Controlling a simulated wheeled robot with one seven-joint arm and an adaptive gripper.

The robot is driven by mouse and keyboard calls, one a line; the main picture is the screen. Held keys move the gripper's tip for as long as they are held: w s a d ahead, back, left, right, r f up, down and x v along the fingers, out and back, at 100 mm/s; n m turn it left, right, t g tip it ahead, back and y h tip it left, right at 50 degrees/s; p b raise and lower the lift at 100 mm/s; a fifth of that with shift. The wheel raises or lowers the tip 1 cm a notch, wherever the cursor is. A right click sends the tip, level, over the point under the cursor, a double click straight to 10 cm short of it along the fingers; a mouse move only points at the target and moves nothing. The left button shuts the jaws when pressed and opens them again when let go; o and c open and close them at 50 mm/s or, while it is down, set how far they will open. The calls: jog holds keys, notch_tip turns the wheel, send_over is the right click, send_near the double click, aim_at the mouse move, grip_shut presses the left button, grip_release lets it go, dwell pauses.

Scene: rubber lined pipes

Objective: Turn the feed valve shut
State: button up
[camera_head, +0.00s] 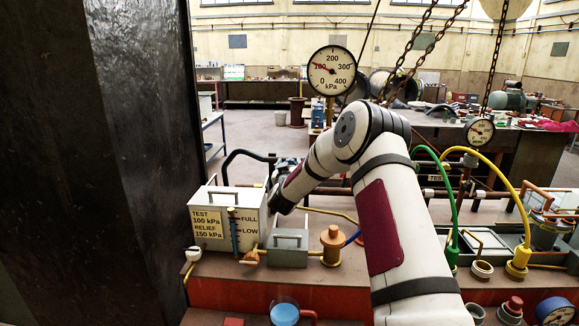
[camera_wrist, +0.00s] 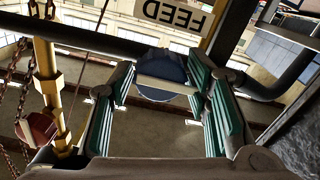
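The FEED sign (camera_wrist: 174,12) shows upside down at the top of the wrist view. Below it is a round dark blue valve knob (camera_wrist: 160,66) with a pale bar handle (camera_wrist: 168,84) across it, roughly level in the picture. My gripper (camera_wrist: 160,88) is open, its two green-padded fingers apart to the left and right of the knob. I cannot tell whether either finger touches the handle. In the head view my arm reaches down behind the white box, and the feed valve and fingers are not clearly visible there.
The white box (camera_head: 208,231), marked TEST 100 kPa and RELIEF 150 kPa, stands beside my wrist. A large gauge (camera_head: 332,71) reads near 100 kPa. A grey lidded box (camera_head: 288,248) and a copper fitting (camera_head: 333,240) stand close by. A yellow pipe (camera_wrist: 50,85) runs left of my gripper.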

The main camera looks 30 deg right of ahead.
jog(key=c, duration=0.6)
jog(key=shift+c, duration=0.2)
jog(key=shift+m, duration=0.3)
jog(key=m, duration=0.3)
jog(key=shift+b, duration=0.3)
jog(key=m, duration=0.4)
jog(key=shift+d, duration=0.1)
jog(key=m+b, duration=0.1)
jog(key=m, duration=0.4)
jog(key=shift+s+f+m, duration=0.1)
jog(key=shift+m, duration=0.2)
jog(key=m, duration=0.4)
jog(key=shift+d+m+b, duration=0.1)
jog(key=shift+m+b, duration=0.2)
